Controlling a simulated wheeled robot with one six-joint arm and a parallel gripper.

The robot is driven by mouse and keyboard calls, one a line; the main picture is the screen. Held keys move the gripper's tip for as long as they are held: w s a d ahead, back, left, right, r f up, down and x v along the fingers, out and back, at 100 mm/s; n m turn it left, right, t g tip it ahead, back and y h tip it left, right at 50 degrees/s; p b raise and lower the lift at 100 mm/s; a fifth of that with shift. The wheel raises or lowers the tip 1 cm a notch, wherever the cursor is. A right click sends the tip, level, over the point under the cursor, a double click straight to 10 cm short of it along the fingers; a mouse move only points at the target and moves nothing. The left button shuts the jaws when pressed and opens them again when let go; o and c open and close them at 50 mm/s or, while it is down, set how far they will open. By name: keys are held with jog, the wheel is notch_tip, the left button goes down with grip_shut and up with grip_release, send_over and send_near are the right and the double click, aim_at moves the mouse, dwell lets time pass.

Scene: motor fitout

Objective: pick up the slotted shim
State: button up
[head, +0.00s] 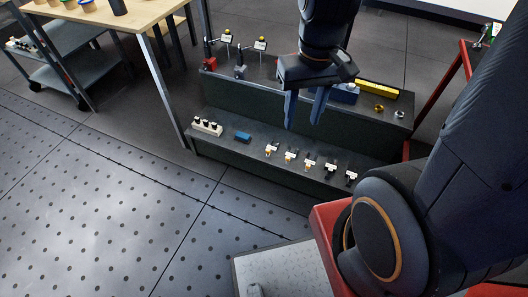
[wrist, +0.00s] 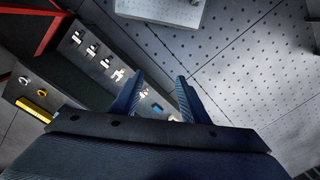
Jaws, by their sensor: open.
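My gripper (head: 303,122) is open and empty, with its two blue fingers pointing down above the dark two-step stand. In the wrist view my gripper (wrist: 160,80) shows its fingers apart, and part of the lower step's row is hidden by the left finger. I cannot tell for certain which piece is the slotted shim. Several small pale pieces with black or orange parts (head: 309,163) sit in a row on the lower step, below and to the right of the fingers. They also show in the wrist view (wrist: 91,50).
The stand (head: 240,100) also holds a blue block (head: 243,137) and a cream block with black knobs (head: 207,126) on the lower step. A yellow bar (head: 377,89), a gold ring (head: 378,107) and a silver ring (head: 399,114) lie on the upper step. Floor before it is clear.

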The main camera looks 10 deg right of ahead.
jog(key=w+a+f+n+y+b, duration=0.1)
jog(key=w+f+b, duration=0.55)
jog(key=f, duration=0.25)
jog(key=w+f+n+t+y+b, duration=0.1)
jog(key=w+f+n+b, duration=0.1)
jog(key=w+f+b, duration=0.45)
jog(key=w+a+f+n+b, duration=0.1)
jog(key=w+f+b, duration=0.3)
jog(key=f+b, duration=0.5)
jog(key=n+t+b, duration=0.2)
jog(key=n+b, duration=0.2)
jog(key=b, duration=1.1)
send_over(268, 150)
jog(key=s+d, duration=0.2)
notch_tip(268, 150, down, 26)
jog(key=f, duration=0.1)
jog(key=shift+y, duration=0.3)
jog(key=shift+w+b+x, duration=0.15)
jog(key=shift+b+x, duration=0.75)
jog(key=shift+x, duration=0.9)
jog(key=shift+w+b+x, duration=0.15)
jog(key=shift+b+x, duration=0.75)
jog(key=shift+x, duration=0.9)
jog(key=shift+a+r, duration=0.15)
grip_shut()
